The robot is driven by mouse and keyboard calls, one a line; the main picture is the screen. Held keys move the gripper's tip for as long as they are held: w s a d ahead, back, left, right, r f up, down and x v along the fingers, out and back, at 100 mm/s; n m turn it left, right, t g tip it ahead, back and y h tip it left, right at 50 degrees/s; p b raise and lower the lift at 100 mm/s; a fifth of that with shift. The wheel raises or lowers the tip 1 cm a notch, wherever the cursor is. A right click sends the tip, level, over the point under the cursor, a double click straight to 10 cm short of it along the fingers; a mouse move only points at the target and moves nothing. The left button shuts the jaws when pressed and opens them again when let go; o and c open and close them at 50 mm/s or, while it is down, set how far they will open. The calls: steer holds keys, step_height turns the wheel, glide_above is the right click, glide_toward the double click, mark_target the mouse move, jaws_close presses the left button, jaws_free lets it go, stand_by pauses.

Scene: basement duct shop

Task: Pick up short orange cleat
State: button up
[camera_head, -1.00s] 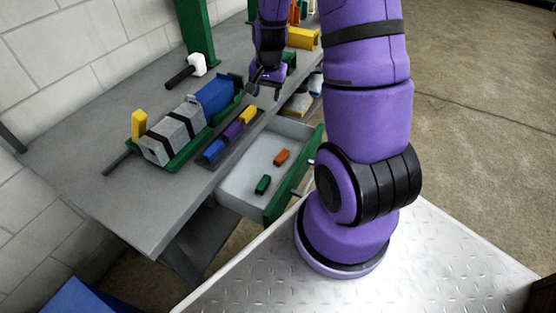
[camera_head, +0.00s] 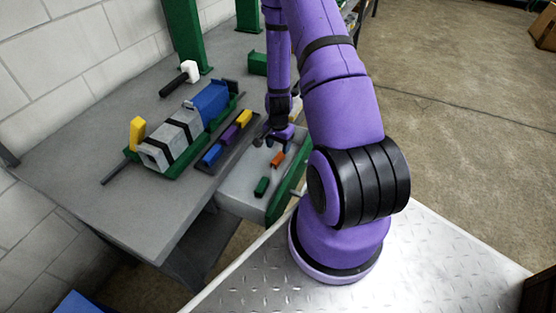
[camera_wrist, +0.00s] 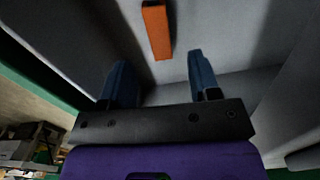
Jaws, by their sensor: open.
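The short orange cleat (camera_head: 278,159) lies in the open drawer (camera_head: 240,190) under the bench. In the wrist view the cleat (camera_wrist: 157,30) shows at the top, between and beyond the two blue fingertips, apart from them. My gripper (camera_head: 271,138) is over the back part of the drawer, just behind the cleat in the head view. In the wrist view my gripper (camera_wrist: 159,72) is open with nothing between its fingers. Its fingertips are partly hard to make out in the head view.
A green cleat (camera_head: 262,187) lies in the drawer nearer the front.

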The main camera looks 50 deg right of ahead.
mark_target(278, 157)
steer(key=shift+a+f, duration=0.1)
steer(key=shift+f, duration=3.15)
steer(key=c, duration=1)
